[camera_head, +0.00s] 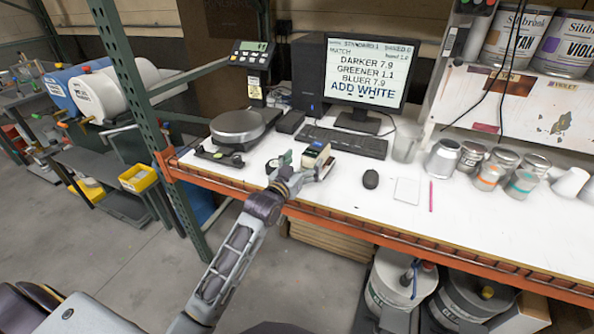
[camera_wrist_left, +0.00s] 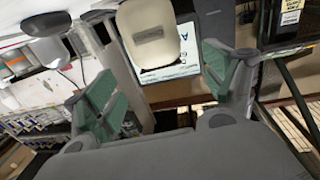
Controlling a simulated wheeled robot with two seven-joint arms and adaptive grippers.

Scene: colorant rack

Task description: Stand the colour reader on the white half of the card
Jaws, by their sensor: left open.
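The colour reader (camera_head: 317,153), a small cream block with a dark and orange top, is on the white bench in front of the keyboard. My left gripper (camera_head: 305,166) is at its near side, with green-padded fingers apart. In the left wrist view, a cream rounded body (camera_wrist_left: 150,32), apparently the reader, lies ahead between the open fingers, with gaps on both sides. I cannot tell if a finger touches it. A pale square sheet (camera_head: 407,190) lies right of the mouse; I cannot make out a white and a dark half on any card. My right gripper is not in view.
A round scale (camera_head: 238,126) stands left of the gripper. The keyboard (camera_head: 343,141) and monitor (camera_head: 366,72) are behind. A mouse (camera_head: 370,179), a pink pencil (camera_head: 431,196) and several cups and jars are to the right. A green rack post (camera_head: 150,110) rises at the left.

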